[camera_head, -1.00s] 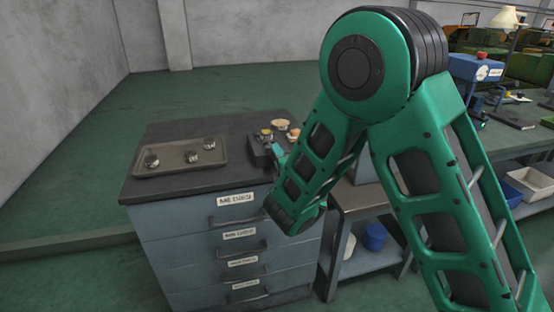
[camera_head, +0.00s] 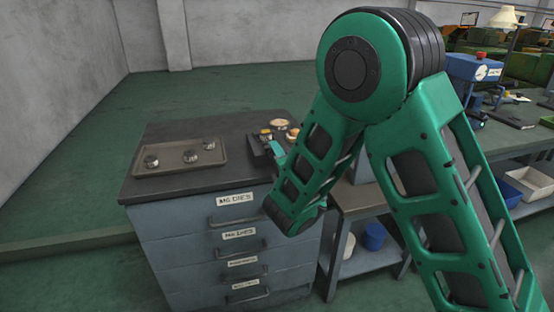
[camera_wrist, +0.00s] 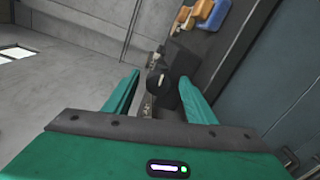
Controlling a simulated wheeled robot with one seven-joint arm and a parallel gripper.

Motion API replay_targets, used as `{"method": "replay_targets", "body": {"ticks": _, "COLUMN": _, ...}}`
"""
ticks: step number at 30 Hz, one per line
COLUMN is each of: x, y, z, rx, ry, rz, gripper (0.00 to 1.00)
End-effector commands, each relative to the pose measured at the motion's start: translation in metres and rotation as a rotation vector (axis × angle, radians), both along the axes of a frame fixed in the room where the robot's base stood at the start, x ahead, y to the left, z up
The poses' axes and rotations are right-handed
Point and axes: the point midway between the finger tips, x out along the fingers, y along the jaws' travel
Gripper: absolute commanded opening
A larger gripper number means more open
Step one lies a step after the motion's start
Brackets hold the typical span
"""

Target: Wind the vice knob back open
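The vice (camera_head: 257,152) is a dark block on the right part of the cabinet top, partly hidden by my arm. In the wrist view its dark body (camera_wrist: 184,75) lies beyond my fingers. Its round dark knob (camera_wrist: 156,84), with a pale mark, shows between my two green fingers. My gripper (camera_wrist: 170,82) is open, with a visible gap between the left finger and the knob. The right finger overlaps the vice body in the picture; I cannot tell whether it touches. In the head view my gripper (camera_head: 273,149) is at the vice, mostly hidden behind my forearm.
A tray (camera_head: 167,172) with three round metal pieces sits left on the dark cabinet top (camera_head: 165,190). Small yellowish pieces (camera_head: 279,124) lie behind the vice. A lower table (camera_head: 362,198) with a blue bin (camera_head: 374,236) beneath stands right of the drawers. Floor left is clear.

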Motion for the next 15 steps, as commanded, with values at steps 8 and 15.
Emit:
{"method": "replay_targets", "body": {"ticks": 8, "x": -0.010, "y": 0.000, "z": 0.001, "rx": 0.000, "ry": 0.000, "rz": 0.004, "gripper": 0.51}}
{"method": "replay_targets", "body": {"ticks": 15, "x": -0.044, "y": -0.009, "z": 0.002, "rx": -0.003, "ry": 0.003, "rz": 0.006, "gripper": 0.51}}
